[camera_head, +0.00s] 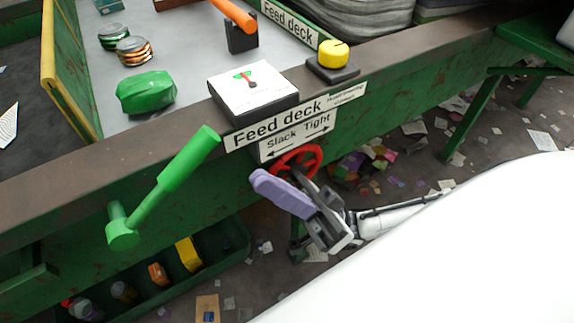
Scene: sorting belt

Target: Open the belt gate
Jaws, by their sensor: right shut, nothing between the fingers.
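No part in view is labelled as the belt gate. A green lever (172,180) is mounted on the front beam, its arm slanting up to the right from a round hub. An orange-handled lever (235,14) rises from a black block on the grey feed deck (190,50). A red handwheel (300,158) sits under the "Slack Tight" sign (296,137). My right gripper (262,183), with purple fingers, is shut and empty just below and in front of the handwheel, covering part of it; I cannot tell whether they touch. My left gripper is out of view.
A yellow button (333,54) and a white dial box (253,92) sit on the beam. A green lump (146,92) and cans (133,50) lie on the deck. A green trough (215,258) with items lies below. Litter covers the floor.

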